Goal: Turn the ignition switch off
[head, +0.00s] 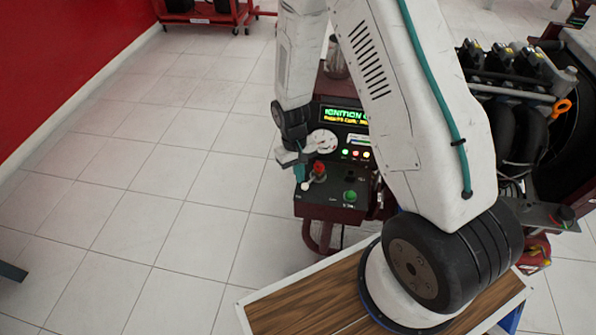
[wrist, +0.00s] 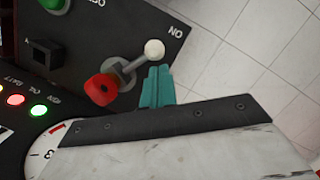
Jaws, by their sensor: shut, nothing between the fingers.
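The ignition switch, with a red knob (wrist: 101,89) and a metal lever ending in a white ball (wrist: 154,49), sits on a dark control box (head: 318,210). In the wrist view the lever points toward a label reading ON, upside down. The switch's red knob also shows in the head view (head: 319,168). My gripper (wrist: 157,87) has teal fingers, closed together and empty, just beside the lever on the white-ball side. I cannot tell whether they touch it. In the head view my gripper (head: 299,172) is at the box's left edge.
The box's display (head: 345,116) shows green text starting with IGNITION, cut off by my arm. Indicator lights glow below it. A green button (head: 350,196) and a black switch (wrist: 45,53) are nearby. An engine (head: 515,90) stands at right.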

